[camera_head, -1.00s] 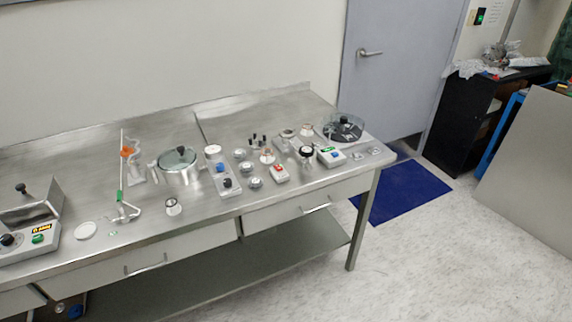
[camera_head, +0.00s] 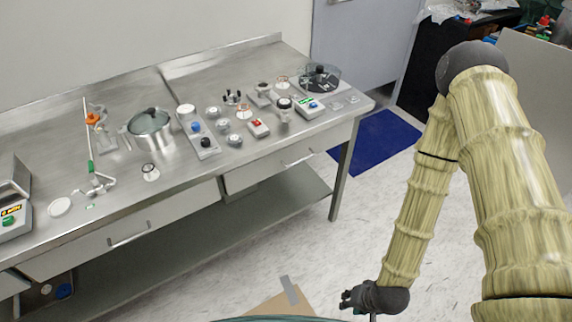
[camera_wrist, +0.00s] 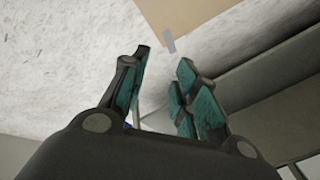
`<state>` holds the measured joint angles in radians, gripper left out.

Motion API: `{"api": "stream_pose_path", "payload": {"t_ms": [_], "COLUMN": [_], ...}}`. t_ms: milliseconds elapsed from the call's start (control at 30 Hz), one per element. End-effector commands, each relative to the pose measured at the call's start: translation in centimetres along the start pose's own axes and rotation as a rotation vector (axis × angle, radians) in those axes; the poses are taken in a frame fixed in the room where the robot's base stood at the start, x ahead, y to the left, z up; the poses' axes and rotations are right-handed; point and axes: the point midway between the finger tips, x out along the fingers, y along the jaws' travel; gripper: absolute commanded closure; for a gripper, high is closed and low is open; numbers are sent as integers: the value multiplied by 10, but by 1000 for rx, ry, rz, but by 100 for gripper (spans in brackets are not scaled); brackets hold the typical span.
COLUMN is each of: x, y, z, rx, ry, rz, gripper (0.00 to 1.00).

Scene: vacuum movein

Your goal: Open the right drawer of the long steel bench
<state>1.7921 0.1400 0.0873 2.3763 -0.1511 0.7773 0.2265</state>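The long steel bench (camera_head: 240,75) runs along the wall at the left and middle of the head view. Its right drawer (camera_head: 265,175) is under the right end of the top, with its front flush and a thin bar handle (camera_head: 299,160). The drawer looks closed. My gripper (camera_head: 346,299) is low over the floor, in front of the bench and well below and apart from the handle. In the wrist view my gripper (camera_wrist: 164,60) has its teal-padded fingers spread, with nothing between them. The drawer handle is not recognisable in the wrist view.
The bench top carries a pot (camera_head: 151,130), control boxes, glassware and small knobs. A left drawer (camera_head: 165,222) and lower shelf (camera_head: 270,205) are beside and below. Brown cardboard (camera_head: 275,305) lies on the floor near my gripper. A blue mat (camera_head: 375,140) lies beyond the bench's right end.

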Motion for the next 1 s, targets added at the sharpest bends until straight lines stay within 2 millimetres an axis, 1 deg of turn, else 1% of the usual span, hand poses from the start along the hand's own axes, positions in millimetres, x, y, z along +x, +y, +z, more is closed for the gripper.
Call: {"api": "stream_pose_path", "payload": {"t_ms": [33,67,100,167,200,267,300,367,400,500,600,700,833,1000], "x": [18,23,27,28,25,16,8,-6,-17,-41,-59,-68,-66,-55], "y": [-22,-38,-60,-90,-109,-135,-151,-170,-181,-200,-211,-216,-224,-240], "z": [-30,-48,-75,-114,-140,-178,-202,-234,-254,-290,-311,-322,-329,-342], "rx": [64,106,161,243,295,368,412,469,500,560,594,609,610,608], "ry": [63,97,143,205,243,291,317,349,367,394,404,409,408,407], "rz": [-80,-134,-210,-324,-403,-519,-594,-700,-764,-893,-974,-1013,-1021,-1019], "gripper": [70,70,70,70,70,70,70,70,70,70,70,70,70,70]}}
